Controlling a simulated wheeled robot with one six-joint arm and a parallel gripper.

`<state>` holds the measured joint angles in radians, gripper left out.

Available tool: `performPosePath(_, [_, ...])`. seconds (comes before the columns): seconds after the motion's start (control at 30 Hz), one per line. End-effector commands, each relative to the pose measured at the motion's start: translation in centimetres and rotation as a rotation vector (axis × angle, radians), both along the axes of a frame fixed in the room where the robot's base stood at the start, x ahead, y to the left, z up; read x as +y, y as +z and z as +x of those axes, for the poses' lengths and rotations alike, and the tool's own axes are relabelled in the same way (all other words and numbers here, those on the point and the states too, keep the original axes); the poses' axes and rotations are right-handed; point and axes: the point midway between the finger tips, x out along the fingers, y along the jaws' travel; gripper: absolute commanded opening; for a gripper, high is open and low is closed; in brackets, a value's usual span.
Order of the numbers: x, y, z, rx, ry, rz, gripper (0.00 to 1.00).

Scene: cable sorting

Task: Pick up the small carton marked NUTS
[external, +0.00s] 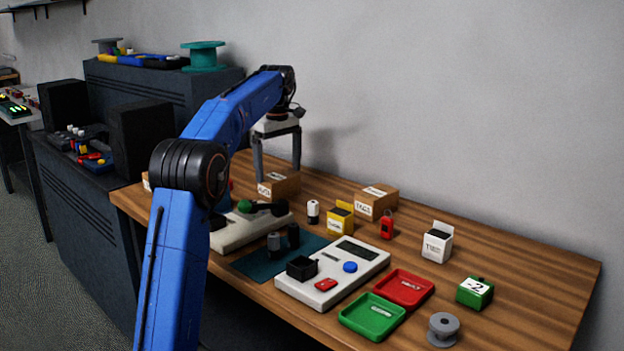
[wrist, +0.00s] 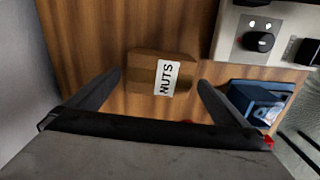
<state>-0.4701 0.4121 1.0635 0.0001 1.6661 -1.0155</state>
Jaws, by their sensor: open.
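The brown carton (wrist: 145,66) lies on the wooden table in the wrist view, with a white label reading NUTS facing the camera. My gripper (wrist: 160,80) is open, its dark fingers to the left and right of the carton with a gap on each side. In the external view the carton (external: 286,184) stands near the back of the table, its label partly readable. My gripper (external: 277,173) hangs there pointing down, its fingers around or just above the carton; I cannot tell how low they reach. Nothing is held.
A white panel with a green knob (external: 235,232) is in front of the carton. A white-and-black cylinder (external: 313,212), a yellow box (external: 340,221) and a larger TAGS carton (external: 377,202) stand to the right. A blue bin (wrist: 258,103) is close to the right finger in the wrist view.

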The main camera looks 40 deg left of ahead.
Motion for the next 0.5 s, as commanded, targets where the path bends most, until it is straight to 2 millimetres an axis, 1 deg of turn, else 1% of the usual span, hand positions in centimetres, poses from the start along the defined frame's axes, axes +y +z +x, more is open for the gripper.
performPosePath(0.03, [0.0, -0.8, -0.1, 0.002, 0.0, -0.001, 1.0])
performPosePath(0.1, [0.0, -1.8, -0.1, 0.001, 0.0, -0.001, 1.0])
performPosePath(0.2, [0.0, -2.9, 0.0, 0.001, 0.0, 0.0, 1.0])
performPosePath(0.3, [0.0, -3.4, 0.0, 0.0, 0.0, 0.0, 1.0])
performPosePath(0.5, [0.0, -3.6, 0.0, 0.0, 0.0, 0.0, 1.0])
